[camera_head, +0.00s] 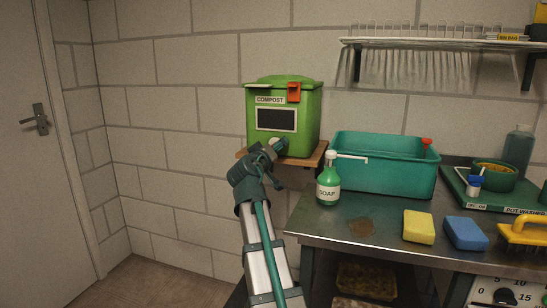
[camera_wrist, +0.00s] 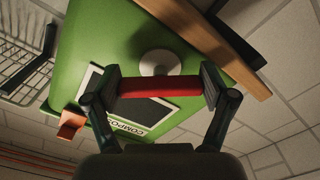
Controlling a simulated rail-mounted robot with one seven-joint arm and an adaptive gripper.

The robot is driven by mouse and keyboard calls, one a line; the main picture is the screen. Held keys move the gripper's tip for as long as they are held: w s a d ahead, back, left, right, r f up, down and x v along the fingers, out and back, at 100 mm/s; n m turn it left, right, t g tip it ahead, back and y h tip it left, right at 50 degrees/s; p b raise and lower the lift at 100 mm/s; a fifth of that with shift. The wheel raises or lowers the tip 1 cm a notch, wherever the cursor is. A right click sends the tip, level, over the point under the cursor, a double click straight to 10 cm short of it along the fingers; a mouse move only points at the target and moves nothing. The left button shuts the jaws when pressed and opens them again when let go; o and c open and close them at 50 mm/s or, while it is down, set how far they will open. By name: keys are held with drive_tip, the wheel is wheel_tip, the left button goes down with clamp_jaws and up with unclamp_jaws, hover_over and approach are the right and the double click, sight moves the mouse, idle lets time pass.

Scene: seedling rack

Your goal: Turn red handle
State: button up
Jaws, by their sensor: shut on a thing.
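The green compost bin (camera_head: 308,115) stands on a small wooden wall shelf (camera_head: 318,154) and has a dark panel on its front. In the wrist view its green body (camera_wrist: 95,50) appears upside down. The red handle (camera_wrist: 160,88) lies crosswise between my fingers, in front of a pale round base (camera_wrist: 160,62) low on the bin's front. My gripper (camera_head: 274,152) is at the bin's lower front, its fingers shut on the two ends of the handle. In the head view the handle is hidden behind my gripper.
An orange latch (camera_head: 294,92) is on the bin's upper front. To the right, a green soap bottle (camera_head: 328,185) and teal basin (camera_head: 385,175) stand on the metal counter (camera_head: 330,222), with yellow (camera_head: 418,227) and blue (camera_head: 465,233) sponges. Left of the bin is bare wall.

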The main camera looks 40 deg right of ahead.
drive_tip(key=m+b, duration=0.1)
drive_tip(key=m, duration=0.1)
drive_tip(key=m+b, duration=0.1)
drive_tip(key=shift+w+f+m+b, duration=0.1)
drive_tip(key=shift+f+m+b, duration=0.15)
drive_tip(key=shift+m+b, duration=0.15)
drive_tip(key=shift+a+r+m+b, duration=0.15)
drive_tip(key=shift+m+b, duration=1.3)
drive_tip(key=shift+m, duration=0.85)
drive_tip(key=o, duration=1)
drive_tip(key=v, duration=1.2)
drive_tip(key=shift+w, duration=0.1)
